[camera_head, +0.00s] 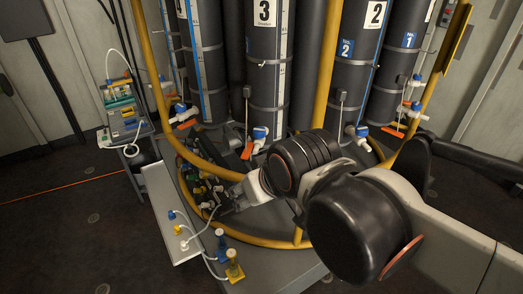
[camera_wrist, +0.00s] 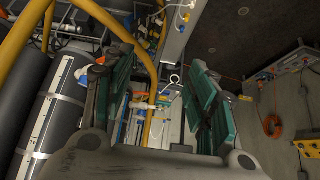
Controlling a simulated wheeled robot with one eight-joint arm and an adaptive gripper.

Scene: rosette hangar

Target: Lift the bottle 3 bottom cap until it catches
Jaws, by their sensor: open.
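Bottle 3 (camera_head: 262,75) is a tall dark grey cylinder with a white label strip, standing upright among similar bottles in the rack. At its foot are a blue and white fitting (camera_head: 260,132) and an orange lever (camera_head: 247,150); I cannot tell exactly which part is the bottom cap. My gripper (camera_head: 224,207) is low in front of the rack, to the left of and below that fitting, apart from it. In the wrist view my gripper (camera_wrist: 160,98) shows two teal fingers spread wide with nothing held between them. A dark bottle lies to the left there.
A yellow tube frame (camera_head: 152,70) rings the rack. A pale tray (camera_head: 165,215) with small blue, white and yellow connectors and white hoses lies at the left. A yellow-based fitting (camera_head: 235,272) stands in front. Open floor (camera_head: 60,230) lies further left.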

